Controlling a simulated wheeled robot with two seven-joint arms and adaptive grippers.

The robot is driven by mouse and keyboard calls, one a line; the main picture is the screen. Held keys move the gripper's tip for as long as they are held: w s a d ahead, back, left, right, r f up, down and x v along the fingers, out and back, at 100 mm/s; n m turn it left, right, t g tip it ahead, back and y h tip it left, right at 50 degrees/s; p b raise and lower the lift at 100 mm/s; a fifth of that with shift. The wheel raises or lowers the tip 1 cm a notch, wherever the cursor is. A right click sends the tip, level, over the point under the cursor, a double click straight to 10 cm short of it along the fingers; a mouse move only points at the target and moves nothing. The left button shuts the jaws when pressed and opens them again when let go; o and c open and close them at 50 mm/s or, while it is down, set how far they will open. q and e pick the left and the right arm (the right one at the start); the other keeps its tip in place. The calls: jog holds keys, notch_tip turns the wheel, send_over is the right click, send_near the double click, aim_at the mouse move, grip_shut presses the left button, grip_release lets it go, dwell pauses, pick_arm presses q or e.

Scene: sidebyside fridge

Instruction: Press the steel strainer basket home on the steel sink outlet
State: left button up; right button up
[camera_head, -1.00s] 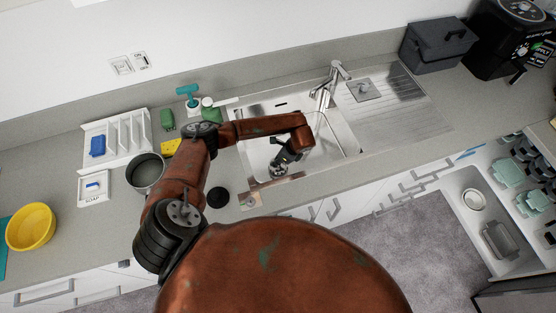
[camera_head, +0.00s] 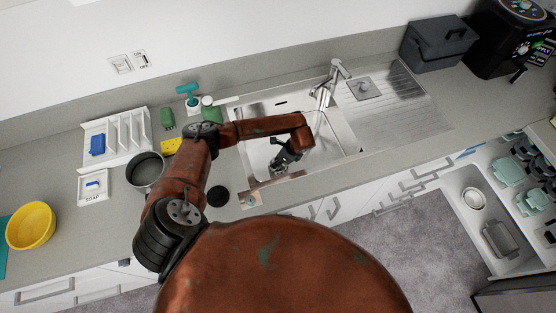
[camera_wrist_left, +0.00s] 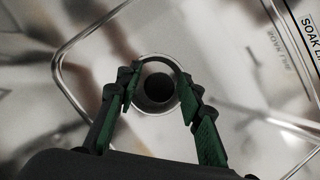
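My left gripper (camera_head: 281,166) points down into the steel sink basin near its front edge. In the left wrist view the two fingers (camera_wrist_left: 157,82) stand apart, with a round steel rim (camera_wrist_left: 150,56) around a dark round opening (camera_wrist_left: 158,87) between their tips. I cannot tell whether this rim is the strainer basket, the sink outlet or both together. I also cannot tell whether the fingers touch it. In the head view the gripper covers most of this spot. My right gripper is not in view.
The sink basin's front edge and a wooden strip (camera_head: 275,182) lie close to the gripper. The faucet (camera_head: 325,92) stands behind the basin. A pot (camera_head: 145,169), a black disc (camera_head: 218,198) and a yellow sponge (camera_head: 171,146) lie to the left. The drainboard at right is mostly clear.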

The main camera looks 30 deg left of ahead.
pick_arm(q)
jog(key=shift+o, duration=0.8)
jog(key=v, duration=1.2)
